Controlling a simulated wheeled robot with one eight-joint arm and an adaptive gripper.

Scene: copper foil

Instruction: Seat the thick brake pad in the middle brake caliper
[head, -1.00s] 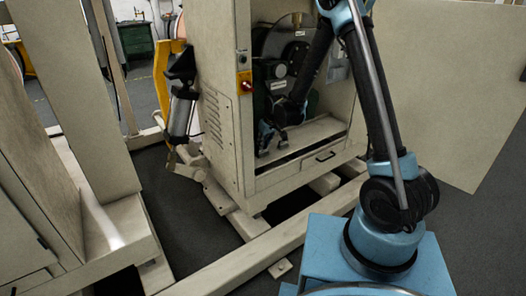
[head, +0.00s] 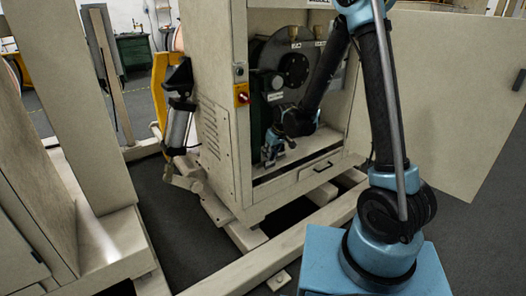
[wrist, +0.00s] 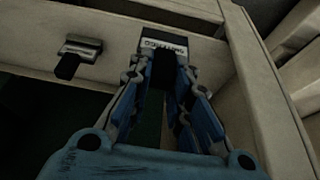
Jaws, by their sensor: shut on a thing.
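My gripper (head: 272,152) is inside the open cabinet, low and left in front of the disc (head: 293,68). In the wrist view its blue fingers (wrist: 168,80) are closed in on a dark piece (wrist: 166,88), partly hidden between them. It appears to be a brake pad, but I cannot tell its thickness. The fingertips are close to a pale label (wrist: 165,47) whose text is upside down and unreadable here. Two small marked parts show at the top of the disc, which may be calipers. I cannot make out the middle caliper's slot.
The cabinet (head: 218,120) has a frame edge at left and an open door (head: 450,100) at right. A handle (head: 315,166) is on its lower front. In the wrist view a dark handle-like part (wrist: 78,55) is on the pale beam left of the fingers. Floor beams lie in front.

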